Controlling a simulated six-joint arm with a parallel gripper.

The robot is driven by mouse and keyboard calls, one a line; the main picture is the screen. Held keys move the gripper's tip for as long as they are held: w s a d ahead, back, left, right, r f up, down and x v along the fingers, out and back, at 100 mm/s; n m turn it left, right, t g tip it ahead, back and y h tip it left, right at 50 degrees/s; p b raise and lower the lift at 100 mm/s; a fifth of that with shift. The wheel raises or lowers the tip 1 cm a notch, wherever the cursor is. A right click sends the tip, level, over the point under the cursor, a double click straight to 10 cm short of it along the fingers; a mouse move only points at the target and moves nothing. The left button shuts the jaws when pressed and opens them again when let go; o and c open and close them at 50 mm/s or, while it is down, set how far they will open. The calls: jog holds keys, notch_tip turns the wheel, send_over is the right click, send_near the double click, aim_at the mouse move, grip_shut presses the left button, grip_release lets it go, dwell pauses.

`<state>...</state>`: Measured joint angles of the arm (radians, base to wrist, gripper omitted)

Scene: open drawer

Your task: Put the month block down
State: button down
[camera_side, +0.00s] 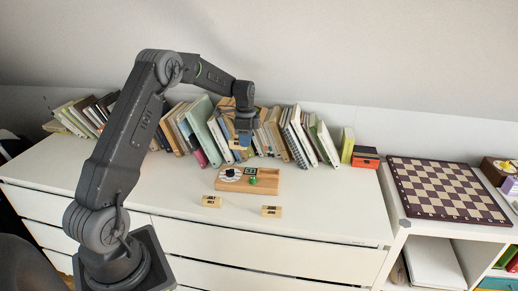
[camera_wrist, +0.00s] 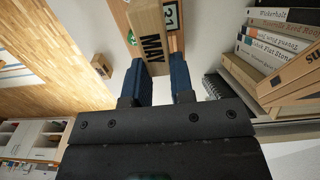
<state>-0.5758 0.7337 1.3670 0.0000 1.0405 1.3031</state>
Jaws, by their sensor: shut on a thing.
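The month block (camera_wrist: 150,38) is a long pale wooden block with "MAY" in black on its side. My gripper (camera_wrist: 154,70) is shut on it with blue fingers, one on each side. In the side view my gripper (camera_side: 241,146) hangs just behind the wooden calendar tray (camera_side: 262,188), by the row of books. In the wrist view the block covers much of the tray (camera_wrist: 119,14). Its exact height over the tray is hard to tell.
Two small wooden blocks lie on the white dresser top in front of the tray, one left (camera_side: 212,201) and one right (camera_side: 271,211). Books (camera_side: 295,138) line the wall behind. An orange and black box (camera_side: 365,157) stands right. The dresser's front right is clear.

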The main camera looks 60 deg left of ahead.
jog(key=shift+s+a+r, duration=0.2)
jog(key=shift+s+a, duration=0.05)
jog(key=shift+s, duration=0.15)
jog(key=s+d+f, duration=0.1)
jog(key=s+d, duration=0.2)
jog(key=s, duration=0.5)
jog(key=s+d+f, duration=0.2)
jog(key=s+d, duration=0.2)
jog(key=s, duration=0.4)
jog(key=shift+m, duration=0.3)
jog(key=w+d+f, duration=0.4)
jog(key=w+d, duration=0.1)
jog(key=w+d+f, duration=0.2)
jog(key=w+f, duration=0.1)
jog(key=shift+w+d, duration=0.25)
jog(key=shift+d, duration=0.05)
jog(key=shift+f, duration=1.95)
jog(key=shift+f, duration=0.1)
jog(key=c, duration=1)
grip_release()
